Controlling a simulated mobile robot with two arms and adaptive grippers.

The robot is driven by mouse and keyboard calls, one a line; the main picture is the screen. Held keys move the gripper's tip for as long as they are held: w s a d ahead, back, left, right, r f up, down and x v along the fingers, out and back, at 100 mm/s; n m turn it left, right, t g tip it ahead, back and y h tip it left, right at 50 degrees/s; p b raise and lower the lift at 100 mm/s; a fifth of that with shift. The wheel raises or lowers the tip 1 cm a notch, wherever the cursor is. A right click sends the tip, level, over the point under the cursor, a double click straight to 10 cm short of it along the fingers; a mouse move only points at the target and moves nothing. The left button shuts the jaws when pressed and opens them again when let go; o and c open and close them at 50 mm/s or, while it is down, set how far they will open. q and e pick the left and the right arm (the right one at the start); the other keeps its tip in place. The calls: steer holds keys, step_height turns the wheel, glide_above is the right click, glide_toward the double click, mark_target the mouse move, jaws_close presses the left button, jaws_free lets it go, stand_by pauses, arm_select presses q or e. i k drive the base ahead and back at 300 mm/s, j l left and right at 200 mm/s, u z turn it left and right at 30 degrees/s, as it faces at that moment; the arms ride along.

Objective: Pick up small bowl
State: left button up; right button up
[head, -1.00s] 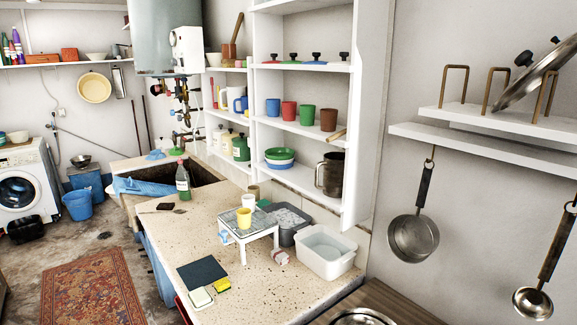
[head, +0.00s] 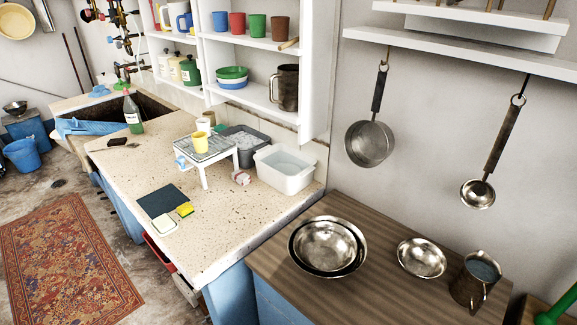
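A small metal bowl (head: 422,257) sits on the brown wooden counter (head: 375,295) in the lower right of the head view. To its left is a larger metal bowl (head: 327,247), which seems to be two bowls nested together. A metal jug (head: 476,281) stands close to the right of the small bowl. A smaller metal bowl (head: 15,108) also shows at the far left, on top of a blue bin. Neither of my grippers is in view.
The speckled stone counter (head: 225,238) holds a small white table (head: 206,152), a white basin (head: 285,168), a sponge and a dark mat. A pan and ladle hang on the wall above the wooden counter. A patterned rug (head: 65,260) lies on the floor.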

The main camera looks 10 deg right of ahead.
mark_target(421, 258)
steer(key=k+z, duration=0.2)
steer(key=z, duration=1.05)
